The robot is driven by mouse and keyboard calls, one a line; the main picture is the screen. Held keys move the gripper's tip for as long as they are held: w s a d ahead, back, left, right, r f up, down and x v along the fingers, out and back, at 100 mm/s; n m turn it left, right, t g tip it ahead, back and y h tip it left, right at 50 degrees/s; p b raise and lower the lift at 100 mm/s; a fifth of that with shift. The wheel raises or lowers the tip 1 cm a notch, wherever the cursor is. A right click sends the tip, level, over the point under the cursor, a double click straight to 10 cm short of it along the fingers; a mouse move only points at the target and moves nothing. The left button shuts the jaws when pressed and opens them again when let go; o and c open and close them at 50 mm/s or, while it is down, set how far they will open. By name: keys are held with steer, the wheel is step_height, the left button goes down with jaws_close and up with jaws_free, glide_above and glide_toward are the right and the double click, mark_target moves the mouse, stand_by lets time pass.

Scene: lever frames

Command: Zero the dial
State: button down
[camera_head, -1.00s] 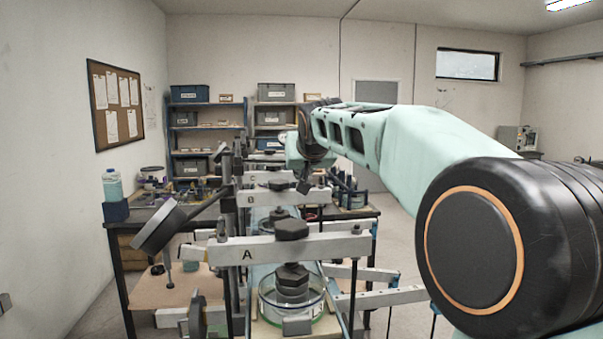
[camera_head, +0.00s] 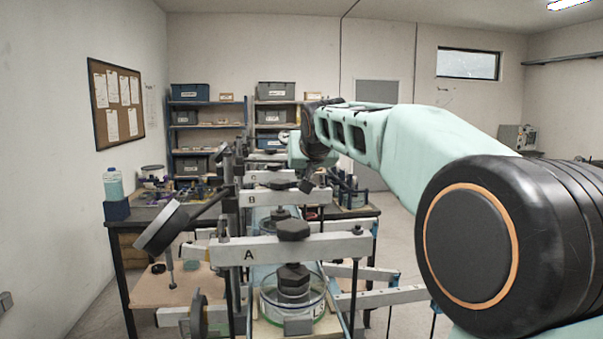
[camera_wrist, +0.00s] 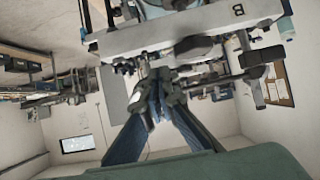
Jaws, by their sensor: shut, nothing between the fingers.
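A round dial-like disc (camera_head: 161,228) is at the left of frame A, tilted and seen nearly edge-on, with a thin rod below it. Its face and reading cannot be made out. Frame A's light crossbar (camera_head: 290,249) carries a dark hex knob (camera_head: 294,230) above a clear round cell (camera_head: 292,300). My gripper (camera_head: 306,186) is shut and empty, pointing down near frame B (camera_head: 283,197), beyond frame A and apart from the disc.
Frame C (camera_head: 258,176) stands behind B. Upright posts and levers crowd the bench. A bottle (camera_head: 113,184) stands on the left and shelves (camera_head: 206,138) at the back. My arm fills the right side.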

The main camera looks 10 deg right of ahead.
steer(key=shift+w+d+r, duration=0.1)
steer(key=shift+d+r, duration=0.15)
steer(key=shift+d, duration=0.85)
steer(key=shift+d+r, duration=0.25)
steer(key=shift+d, duration=0.9)
steer(key=shift+f, duration=0.1)
steer(key=v, duration=0.5)
steer(key=shift+s+r, duration=0.25)
steer(key=shift+r, duration=0.1)
steer(key=shift+a, duration=0.25)
